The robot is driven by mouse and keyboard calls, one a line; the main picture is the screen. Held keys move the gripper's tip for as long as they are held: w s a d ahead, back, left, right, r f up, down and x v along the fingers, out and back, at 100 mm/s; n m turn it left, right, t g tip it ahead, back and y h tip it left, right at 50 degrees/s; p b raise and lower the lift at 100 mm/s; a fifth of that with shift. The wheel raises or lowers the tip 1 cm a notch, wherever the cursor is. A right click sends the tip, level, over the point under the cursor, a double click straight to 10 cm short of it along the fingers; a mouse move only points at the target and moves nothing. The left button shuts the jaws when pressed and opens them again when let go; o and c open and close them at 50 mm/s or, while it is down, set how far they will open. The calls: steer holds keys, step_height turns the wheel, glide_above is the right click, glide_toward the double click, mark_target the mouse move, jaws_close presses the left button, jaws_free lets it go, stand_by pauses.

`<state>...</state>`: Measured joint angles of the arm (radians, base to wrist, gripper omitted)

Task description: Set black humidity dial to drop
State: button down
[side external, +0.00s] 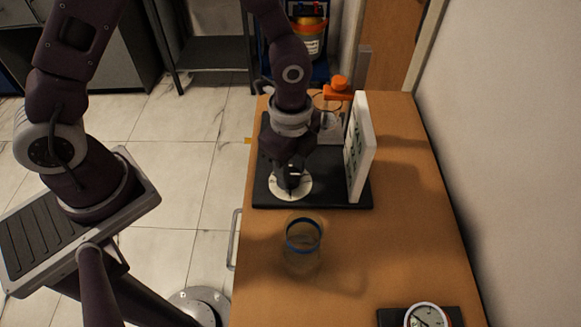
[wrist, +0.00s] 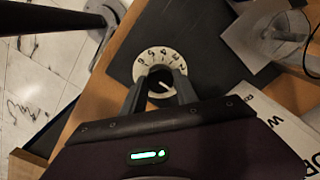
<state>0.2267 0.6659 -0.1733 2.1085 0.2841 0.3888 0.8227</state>
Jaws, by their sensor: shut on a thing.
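The dial is a round cream disc (side external: 304,187) with dark marks, lying on a black base plate (side external: 335,190). In the wrist view the dial face (wrist: 158,54) shows several dark numerals along its far rim. My gripper (side external: 291,183) points down over the middle of the dial. In the wrist view its two fingers (wrist: 160,88) straddle the dial's centre and are shut on the knob there. The knob is mostly hidden by the fingers, and its pointing direction is not clear. I cannot make out a drop mark.
A white upright panel (side external: 361,150) with dark markings stands right of the dial. Behind are a clear glass vessel (side external: 329,124) and an orange part (side external: 338,88). A glass jar with a blue band (side external: 303,245) stands in front. A round gauge (side external: 427,316) sits near the front right.

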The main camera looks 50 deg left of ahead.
steer(key=shift+n, duration=0.3)
steer(key=n, duration=0.5)
steer(key=shift+n, duration=0.4)
steer(key=n, duration=0.5)
steer(key=shift+n, duration=0.3)
steer(key=c, duration=0.9)
jaws_free()
steer(key=shift+c, duration=0.2)
steer(key=shift+r, duration=0.1)
